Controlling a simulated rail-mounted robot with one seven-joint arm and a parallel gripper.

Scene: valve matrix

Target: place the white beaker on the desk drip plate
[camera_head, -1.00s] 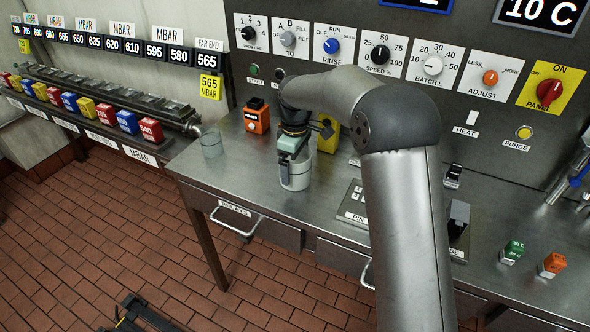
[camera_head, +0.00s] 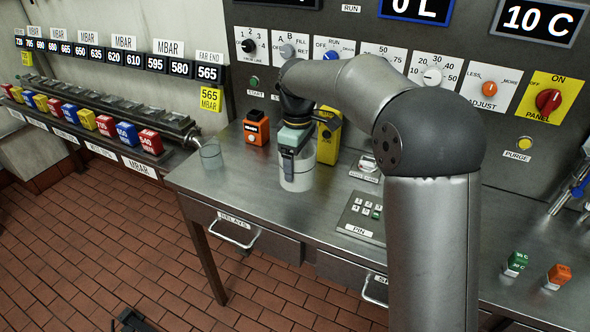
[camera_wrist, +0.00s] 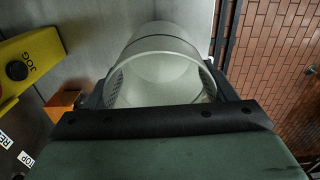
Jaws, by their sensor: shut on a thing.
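The white beaker (camera_head: 296,178) is on or just above the steel desk (camera_head: 228,176); I cannot tell whether it touches. My gripper (camera_head: 295,157) reaches down onto it and is shut on its upper part. In the wrist view the beaker (camera_wrist: 160,68) fills the middle, its open mouth facing the camera, with the fingers (camera_wrist: 160,92) on both sides of the rim. It looks empty inside. I cannot make out the drip plate; it may be hidden under the beaker or behind my arm.
A clear glass beaker (camera_head: 210,156) stands at the desk's left edge. An orange box (camera_head: 256,128) and a yellow JOG box (camera_head: 329,136) stand close behind the held beaker. A PIN keypad (camera_head: 362,214) lies to the right. Green (camera_head: 515,263) and orange (camera_head: 557,276) blocks sit farther right.

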